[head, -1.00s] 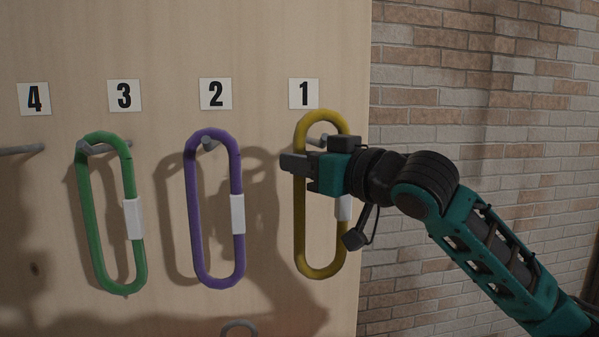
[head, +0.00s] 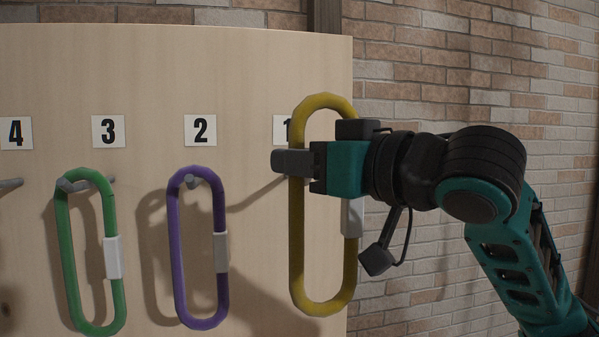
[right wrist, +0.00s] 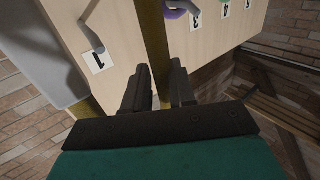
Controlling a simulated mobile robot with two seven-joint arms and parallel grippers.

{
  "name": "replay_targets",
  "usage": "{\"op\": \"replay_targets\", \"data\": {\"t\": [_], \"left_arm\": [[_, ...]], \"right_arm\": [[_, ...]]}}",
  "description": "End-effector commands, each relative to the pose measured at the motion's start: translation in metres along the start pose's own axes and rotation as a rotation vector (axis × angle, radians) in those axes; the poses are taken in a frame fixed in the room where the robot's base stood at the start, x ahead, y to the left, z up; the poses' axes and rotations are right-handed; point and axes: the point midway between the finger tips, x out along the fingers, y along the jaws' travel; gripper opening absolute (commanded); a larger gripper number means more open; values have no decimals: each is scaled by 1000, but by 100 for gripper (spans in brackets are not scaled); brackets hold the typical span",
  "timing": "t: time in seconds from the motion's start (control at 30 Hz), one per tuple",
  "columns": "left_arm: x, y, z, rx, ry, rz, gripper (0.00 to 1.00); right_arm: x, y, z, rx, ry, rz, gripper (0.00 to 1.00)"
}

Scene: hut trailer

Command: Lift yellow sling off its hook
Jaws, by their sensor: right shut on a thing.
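The yellow sling (head: 343,285) is a long upright loop with a white sleeve (head: 352,218), in front of the board by label 1 (head: 281,130). My right gripper (head: 292,162) is shut on its left strand, in the upper part. In the right wrist view the yellow strand (right wrist: 153,45) runs between the fingers of my right gripper (right wrist: 160,88). A grey bent hook (right wrist: 91,14) by label 1 shows there, apart from the held strand. My gripper hides this hook in the head view, and I cannot tell whether it still passes through the loop. My left gripper is out of view.
A purple sling (head: 176,260) hangs on the hook under label 2, and a green sling (head: 70,265) under label 3. The hook under label 4 (head: 8,183) is bare. A brick wall (head: 440,300) stands right of the wooden board (head: 250,80).

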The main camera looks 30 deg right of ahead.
Motion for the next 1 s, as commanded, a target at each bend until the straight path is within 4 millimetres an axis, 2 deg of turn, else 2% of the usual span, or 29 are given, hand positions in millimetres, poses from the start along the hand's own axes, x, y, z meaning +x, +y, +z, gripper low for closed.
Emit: {"op": "replay_targets", "data": {"t": [0.5,1.0], "left_arm": [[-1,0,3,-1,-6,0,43],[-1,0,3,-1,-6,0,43]], "right_arm": [[0,0,-27,-1,2,-1,0],[-2,-2,-30,-2,1,-1,0]]}}
